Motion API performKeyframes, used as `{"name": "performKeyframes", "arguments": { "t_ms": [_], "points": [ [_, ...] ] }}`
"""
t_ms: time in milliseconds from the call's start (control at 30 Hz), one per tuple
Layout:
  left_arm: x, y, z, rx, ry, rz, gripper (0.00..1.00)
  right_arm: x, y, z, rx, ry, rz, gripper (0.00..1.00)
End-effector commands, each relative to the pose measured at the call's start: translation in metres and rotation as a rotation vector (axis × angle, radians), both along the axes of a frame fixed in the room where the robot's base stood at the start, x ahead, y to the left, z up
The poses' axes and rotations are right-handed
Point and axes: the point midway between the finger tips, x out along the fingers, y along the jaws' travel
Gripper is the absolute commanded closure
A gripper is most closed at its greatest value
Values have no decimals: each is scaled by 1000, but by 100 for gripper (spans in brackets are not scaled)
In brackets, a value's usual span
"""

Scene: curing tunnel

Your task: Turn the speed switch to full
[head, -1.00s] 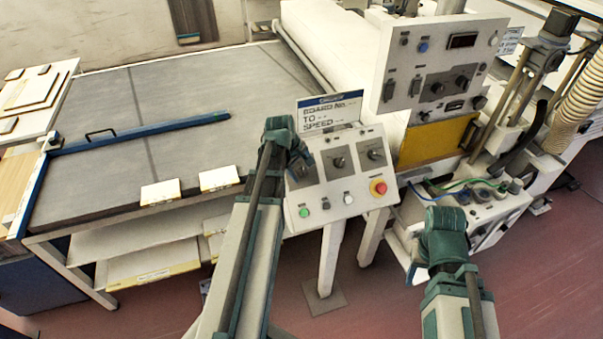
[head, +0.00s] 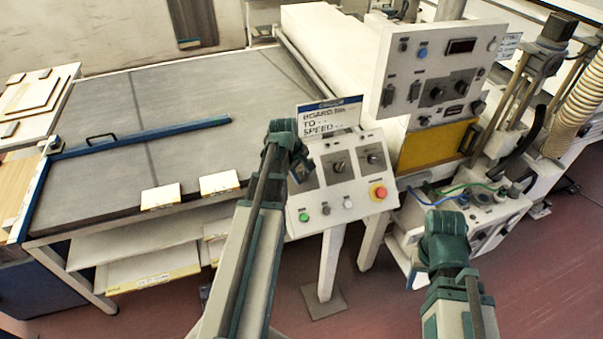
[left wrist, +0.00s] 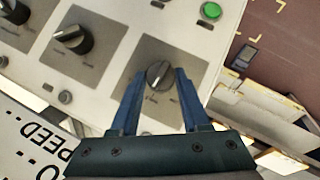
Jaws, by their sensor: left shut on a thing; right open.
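The sloped white control panel (head: 325,208) carries a row of three dark rotary knobs on grey plates. My left gripper (left wrist: 160,76) is at the leftmost knob (left wrist: 158,74), with its blue fingers on either side of it, shut on it. A light mark shows on this knob, but its exact setting is hard to read. In the head view my left gripper (head: 299,168) hides this knob. The middle knob (head: 339,167) and right knob (head: 374,158) are free. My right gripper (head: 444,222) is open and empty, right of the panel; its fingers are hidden.
Below the knobs are a green button (head: 304,217) and a red emergency stop (head: 378,192). A sign (head: 322,119) stands behind the panel. A large grey table (head: 200,150) lies left, and a taller control box (head: 440,80) is behind right.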

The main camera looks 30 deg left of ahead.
Motion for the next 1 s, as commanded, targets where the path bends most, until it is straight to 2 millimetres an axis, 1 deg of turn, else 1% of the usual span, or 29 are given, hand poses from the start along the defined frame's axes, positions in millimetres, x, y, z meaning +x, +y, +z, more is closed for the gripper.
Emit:
{"name": "performKeyframes", "arguments": {
  "t_ms": [200, 433, 800, 1000],
  "points": [
    [4, -1, 1, 76, 92, -118, 100, 0, 0, 7, 0, 0, -1, 48],
    [6, -3, 0, 176, 211, -272, 100, 0, 0, 9, 0, 0, -2, 48],
    [7, -7, -2, 326, 387, -503, 100, 0, 0, 4, 0, 0, -1, 48],
    [7, -8, -3, 386, 459, -595, 100, 0, 0, -1, 0, 0, 0, 48]
  ]
}}
